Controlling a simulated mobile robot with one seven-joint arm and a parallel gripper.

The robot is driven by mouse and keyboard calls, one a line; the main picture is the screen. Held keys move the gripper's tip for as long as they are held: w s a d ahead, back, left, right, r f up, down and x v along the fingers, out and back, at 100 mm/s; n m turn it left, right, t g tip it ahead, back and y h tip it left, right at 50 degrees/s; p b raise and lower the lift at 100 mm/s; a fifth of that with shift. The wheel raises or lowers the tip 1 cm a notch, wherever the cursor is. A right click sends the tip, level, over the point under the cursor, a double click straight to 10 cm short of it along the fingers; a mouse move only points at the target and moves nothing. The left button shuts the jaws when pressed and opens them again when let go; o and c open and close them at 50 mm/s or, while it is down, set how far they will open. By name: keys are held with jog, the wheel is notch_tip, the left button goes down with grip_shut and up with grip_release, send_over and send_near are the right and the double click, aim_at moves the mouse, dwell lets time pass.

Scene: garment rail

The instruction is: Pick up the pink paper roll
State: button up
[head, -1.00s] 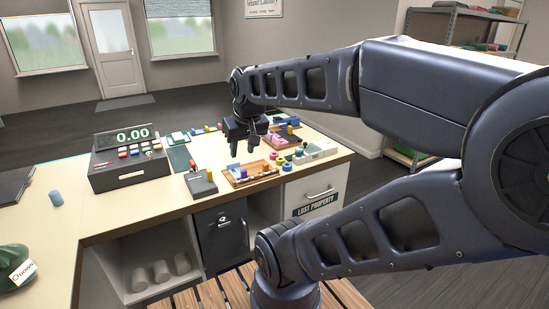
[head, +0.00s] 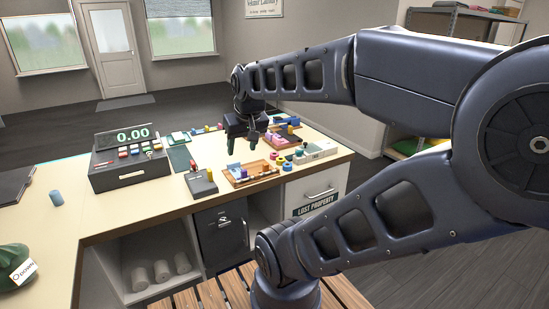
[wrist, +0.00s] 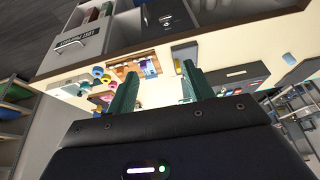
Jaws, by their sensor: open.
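The fingers also show in the wrist view (wrist: 160,72), apart from the roll.
A cash register (head: 128,160) and a grey card reader (head: 200,184) stand to the left. The counter's left part has bare room.

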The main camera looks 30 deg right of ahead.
jog(key=w+d+f+m+y, duration=0.1)
jog(key=w+d+m, duration=0.25)
jog(key=w, duration=0.65)
jog(key=m+g+h, duration=0.3)
jog(key=m+h, duration=0.1)
jog(key=m, duration=0.4)
send_near(274, 154)
jog(key=x, duration=0.4)
jog(key=shift+s+a+n, duration=0.1)
jog(key=shift+n, duration=0.15)
jog(key=shift+d+x, duration=0.1)
jog(key=shift+x, duration=1.2)
jog(key=shift+d+x, duration=0.15)
jog(key=shift+x, duration=1.15)
jog(key=c, duration=0.7)
